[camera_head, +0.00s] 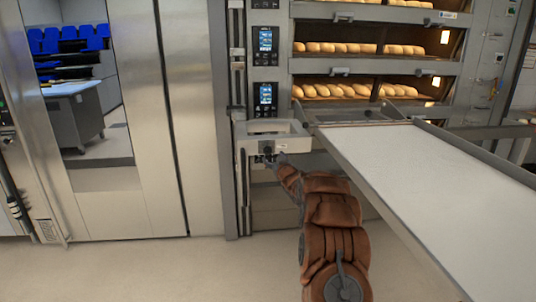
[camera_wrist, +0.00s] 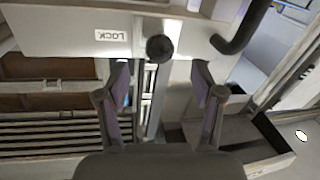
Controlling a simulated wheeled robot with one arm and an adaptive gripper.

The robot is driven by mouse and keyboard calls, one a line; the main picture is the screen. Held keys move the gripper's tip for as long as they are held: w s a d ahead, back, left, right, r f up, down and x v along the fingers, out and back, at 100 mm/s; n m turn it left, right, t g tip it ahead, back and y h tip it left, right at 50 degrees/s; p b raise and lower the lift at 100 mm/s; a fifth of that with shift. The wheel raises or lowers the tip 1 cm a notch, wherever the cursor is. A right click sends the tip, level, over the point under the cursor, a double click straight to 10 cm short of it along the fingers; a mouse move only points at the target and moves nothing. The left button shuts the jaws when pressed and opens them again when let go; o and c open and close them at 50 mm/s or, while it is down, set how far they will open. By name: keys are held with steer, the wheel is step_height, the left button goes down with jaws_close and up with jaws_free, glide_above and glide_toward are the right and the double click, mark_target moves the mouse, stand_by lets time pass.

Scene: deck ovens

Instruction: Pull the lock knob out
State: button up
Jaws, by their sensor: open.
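The lock knob (camera_wrist: 159,48) is a dark round knob on a pale grey panel, beside a white label reading "LOCK" (camera_wrist: 112,35) in the wrist view. In the head view the knob (camera_head: 267,150) sits on the front of a grey bracket (camera_head: 243,143) left of the loader. My gripper (camera_wrist: 160,75) is open, its two fingers pointing at the panel. The knob appears between and slightly beyond the fingertips, with no visible contact. In the head view my gripper (camera_head: 277,161) is just below and right of the knob, small and partly hidden by my brown-covered arm.
A long loader with a white belt (camera_head: 430,175) and metal side rails extends right of my arm. Deck ovens with bread loaves (camera_head: 340,90) stand behind. A dark curved handle (camera_wrist: 240,32) is right of the knob in the wrist view. The floor at left is clear.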

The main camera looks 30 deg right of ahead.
mark_target(270, 153)
steer(key=shift+p+x, duration=0.5)
steer(key=shift+x, duration=1.2)
steer(key=shift+w+d, duration=0.15)
steer(key=shift+w, duration=0.4)
steer(key=shift+w+r, duration=0.1)
steer(key=shift+w, duration=0.25)
steer(key=shift+w+d+p, duration=0.2)
steer(key=shift+w+p, duration=0.25)
steer(key=shift+p+x, duration=0.3)
steer(key=shift+x, duration=0.45)
steer(key=shift+a, duration=0.1)
jaws_close()
